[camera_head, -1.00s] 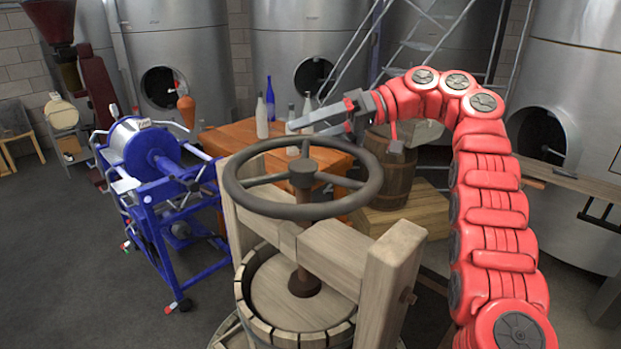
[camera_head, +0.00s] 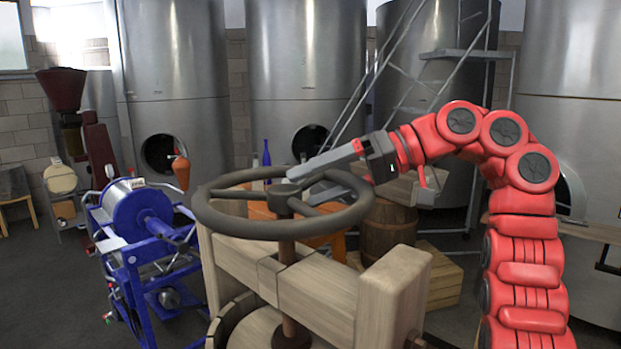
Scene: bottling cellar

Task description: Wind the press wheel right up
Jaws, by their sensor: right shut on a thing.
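The press wheel (camera_head: 270,230) is a dark round handwheel with spokes, lying level on top of the screw (camera_head: 288,251) above the wooden press beam (camera_head: 325,290). My right gripper (camera_head: 302,184) reaches in from the right over the far right part of the wheel. Its fingers are shut on the wheel near the hub; whether on a spoke or the rim is hard to tell. The press basket (camera_head: 232,315) is partly cut off at the bottom. My left gripper is not in view.
A blue-framed machine (camera_head: 150,235) stands left of the press. Behind it are an orange table (camera_head: 258,211) with bottles, a wooden barrel (camera_head: 388,230) and a crate (camera_head: 443,280). Steel tanks (camera_head: 308,70) line the back. Open floor (camera_head: 50,280) lies at the left.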

